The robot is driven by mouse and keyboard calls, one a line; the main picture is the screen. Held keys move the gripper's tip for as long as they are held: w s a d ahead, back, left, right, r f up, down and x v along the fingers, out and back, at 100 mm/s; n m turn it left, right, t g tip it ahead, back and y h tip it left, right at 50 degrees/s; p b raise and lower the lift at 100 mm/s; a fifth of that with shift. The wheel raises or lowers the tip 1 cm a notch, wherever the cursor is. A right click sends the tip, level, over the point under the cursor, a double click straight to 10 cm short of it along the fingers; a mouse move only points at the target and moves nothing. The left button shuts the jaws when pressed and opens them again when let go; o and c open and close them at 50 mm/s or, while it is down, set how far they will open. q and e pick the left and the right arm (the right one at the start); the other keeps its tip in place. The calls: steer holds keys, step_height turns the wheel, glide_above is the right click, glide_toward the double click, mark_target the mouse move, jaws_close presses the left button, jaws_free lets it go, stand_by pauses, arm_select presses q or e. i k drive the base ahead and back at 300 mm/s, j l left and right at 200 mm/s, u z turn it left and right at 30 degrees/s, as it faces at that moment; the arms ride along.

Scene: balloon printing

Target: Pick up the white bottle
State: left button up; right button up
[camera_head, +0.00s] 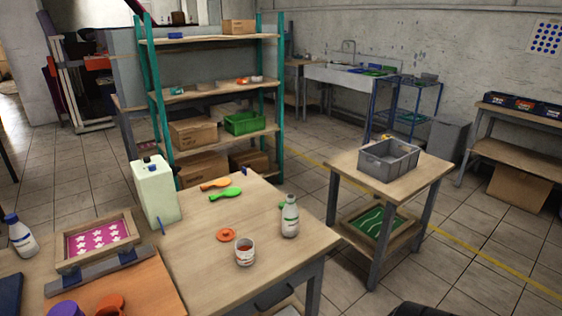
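A white bottle (290,218) with a green-marked label and a grey-white cap stands upright near the right side of the wooden table (285,260). Another white bottle (22,238) with a blue cap stands at the far left edge, beside the screen frame. Neither of my grippers is in view, and nothing touches either bottle.
A pale canister (154,190), green balloon (226,194) and pink screen frame (97,240) share the worktop. A grey crate (388,161) sits on a separate stand.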

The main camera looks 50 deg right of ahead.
mark_target(290, 213)
steer(key=z, duration=1.65)
